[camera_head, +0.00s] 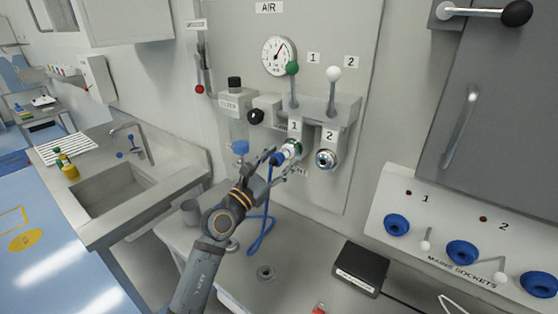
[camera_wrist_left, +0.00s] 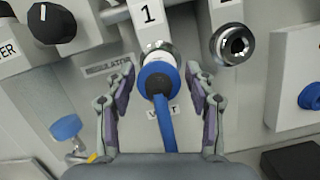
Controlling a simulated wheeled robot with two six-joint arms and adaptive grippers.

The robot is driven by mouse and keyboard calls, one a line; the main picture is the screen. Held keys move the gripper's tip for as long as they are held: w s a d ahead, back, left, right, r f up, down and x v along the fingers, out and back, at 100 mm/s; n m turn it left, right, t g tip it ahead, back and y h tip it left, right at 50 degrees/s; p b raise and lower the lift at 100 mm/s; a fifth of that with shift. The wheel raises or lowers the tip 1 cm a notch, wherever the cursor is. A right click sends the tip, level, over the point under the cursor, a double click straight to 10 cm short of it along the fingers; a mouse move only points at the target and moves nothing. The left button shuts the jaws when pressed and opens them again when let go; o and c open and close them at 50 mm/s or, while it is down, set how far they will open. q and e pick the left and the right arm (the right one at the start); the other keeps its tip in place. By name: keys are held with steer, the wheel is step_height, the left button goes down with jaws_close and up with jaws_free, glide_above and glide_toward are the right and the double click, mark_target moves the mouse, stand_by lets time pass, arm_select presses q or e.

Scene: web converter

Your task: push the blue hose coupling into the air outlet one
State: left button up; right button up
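The blue hose coupling (camera_head: 276,159) is at the front of air outlet one (camera_head: 292,147), in line with it. In the left wrist view the coupling (camera_wrist_left: 158,80) covers most of the outlet's metal collar (camera_wrist_left: 156,50), so I cannot tell how deep it sits. Its blue hose (camera_wrist_left: 165,125) hangs down from it. My left gripper (camera_head: 284,162) is around the coupling; in the left wrist view its fingers (camera_wrist_left: 160,78) stand open on both sides, with a gap to the coupling. My right gripper is not in view.
Air outlet two (camera_head: 326,158) is bare, just right of outlet one. Levers with a green knob (camera_head: 292,69) and a white knob (camera_head: 333,74) stand above. A filter bowl (camera_head: 239,133) is to the left. A black box (camera_head: 360,268) lies on the bench below.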

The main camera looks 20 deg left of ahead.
arm_select(q)
steer(key=v, duration=0.7)
steer(key=shift+s+a, duration=0.15)
steer(key=shift+s, duration=0.2)
steer(key=shift+w+f, duration=0.1)
